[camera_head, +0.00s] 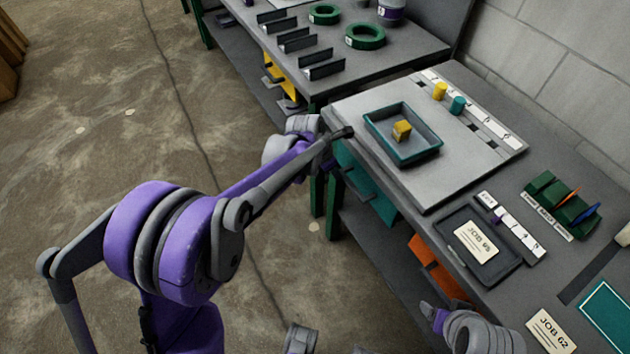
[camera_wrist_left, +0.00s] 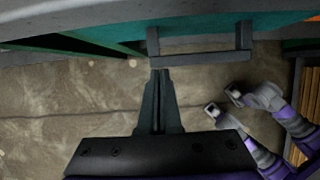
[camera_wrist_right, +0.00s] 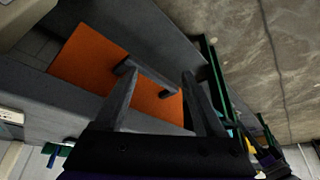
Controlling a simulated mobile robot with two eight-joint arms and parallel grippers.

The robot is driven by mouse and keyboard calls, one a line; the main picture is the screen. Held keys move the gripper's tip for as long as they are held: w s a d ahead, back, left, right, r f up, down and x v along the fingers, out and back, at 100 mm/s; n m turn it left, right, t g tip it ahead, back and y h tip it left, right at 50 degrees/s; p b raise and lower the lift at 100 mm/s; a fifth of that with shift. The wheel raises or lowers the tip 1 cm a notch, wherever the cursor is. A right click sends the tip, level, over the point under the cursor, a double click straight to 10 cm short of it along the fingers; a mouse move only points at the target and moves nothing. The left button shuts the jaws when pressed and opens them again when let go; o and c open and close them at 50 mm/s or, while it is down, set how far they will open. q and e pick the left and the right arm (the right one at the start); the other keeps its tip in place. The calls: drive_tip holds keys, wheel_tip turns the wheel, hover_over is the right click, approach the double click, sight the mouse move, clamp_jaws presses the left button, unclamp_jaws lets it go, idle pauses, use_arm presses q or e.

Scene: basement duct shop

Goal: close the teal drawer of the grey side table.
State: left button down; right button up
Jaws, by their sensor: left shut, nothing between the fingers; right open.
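The teal drawer (camera_head: 372,188) of the grey side table (camera_head: 490,265) shows below the tabletop's front edge, partly covered by my left arm. How far out it stands is hard to tell. In the left wrist view, its dark grey bracket handle (camera_wrist_left: 205,57) runs across the top of the picture. My left gripper (camera_wrist_left: 160,74) is shut and empty, its tips right at the handle's bar near its left end. Whether they touch it I cannot tell. My right gripper (camera_wrist_right: 158,74) is open, in front of the orange drawer (camera_wrist_right: 93,75) and its handle.
On the tabletop, a teal tray (camera_head: 375,137) holds a yellow block (camera_head: 402,131). Yellow and teal cylinders, a dark tray with a job card (camera_head: 476,241) and green holders stand nearby. A second bench (camera_head: 385,80) with green rings adjoins at the back.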

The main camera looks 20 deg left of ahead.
use_arm(q)
drive_tip(key=shift+w+d, duration=0.5)
drive_tip(key=shift+w, duration=0.1)
drive_tip(key=shift+r, duration=0.15)
drive_tip(key=shift+r, duration=0.35)
drive_tip(key=p+v, duration=0.1)
drive_tip(key=v, duration=0.9)
drive_tip(key=s+r+m+y+p, duration=0.1)
drive_tip(key=s+m+p, duration=0.2)
drive_tip(key=s+m, duration=0.5)
drive_tip(key=s+a+r+m+t+y+p, duration=0.1)
drive_tip(key=s+r+m+p, duration=0.1)
drive_tip(key=s+m, duration=0.6)
drive_tip(key=s+a+r+m+t+p, duration=0.1)
drive_tip(key=s+m+p, duration=0.3)
drive_tip(key=s+m, duration=0.5)
drive_tip(key=shift+a+r+m+y, duration=0.15)
drive_tip(key=shift+r+m+y, duration=0.45)
drive_tip(key=shift+m, duration=0.9)
drive_tip(key=shift+r, duration=0.15)
